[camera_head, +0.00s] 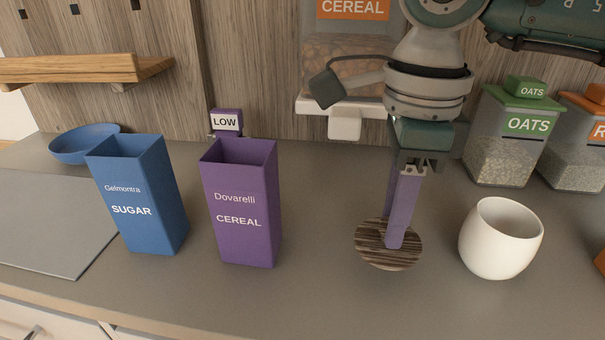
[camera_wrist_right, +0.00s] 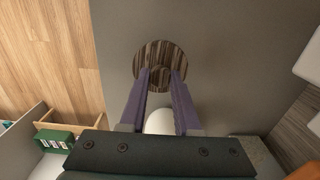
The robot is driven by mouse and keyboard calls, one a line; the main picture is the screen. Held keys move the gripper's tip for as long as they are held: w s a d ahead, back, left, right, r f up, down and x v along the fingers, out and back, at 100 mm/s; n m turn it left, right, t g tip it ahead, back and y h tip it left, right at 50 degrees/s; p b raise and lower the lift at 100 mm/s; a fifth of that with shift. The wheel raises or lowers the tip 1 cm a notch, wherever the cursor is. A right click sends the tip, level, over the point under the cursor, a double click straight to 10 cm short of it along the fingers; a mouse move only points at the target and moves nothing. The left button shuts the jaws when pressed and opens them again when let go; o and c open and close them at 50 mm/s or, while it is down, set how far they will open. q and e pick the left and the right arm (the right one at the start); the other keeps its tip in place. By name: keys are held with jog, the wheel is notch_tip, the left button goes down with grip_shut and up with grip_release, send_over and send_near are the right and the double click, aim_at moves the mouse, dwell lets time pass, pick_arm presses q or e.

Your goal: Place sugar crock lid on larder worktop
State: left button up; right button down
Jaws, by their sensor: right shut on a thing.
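The lid (camera_head: 372,248) is a round disc with dark brown wood stripes. My right gripper (camera_head: 395,240), with purple fingers, points down and is shut on its knob. In the right wrist view the lid (camera_wrist_right: 160,48) shows beyond the fingertips (camera_wrist_right: 160,76), which close on the round knob at its middle. The lid is level, at or just above the grey worktop (camera_head: 330,300); I cannot tell if it touches. A white open-topped crock (camera_head: 497,245) stands upright to its right, uncovered. It also shows between the fingers in the right wrist view (camera_wrist_right: 160,121). My left gripper is not in view.
A purple cereal box (camera_head: 240,215) and a blue sugar box (camera_head: 140,205) stand open to the left. A blue bowl (camera_head: 85,143) and a grey board (camera_head: 50,220) lie farther left. Oats canister (camera_head: 505,140) is behind the crock. Worktop between purple box and lid is clear.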

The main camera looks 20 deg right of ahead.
jog(key=shift+f, duration=1.7)
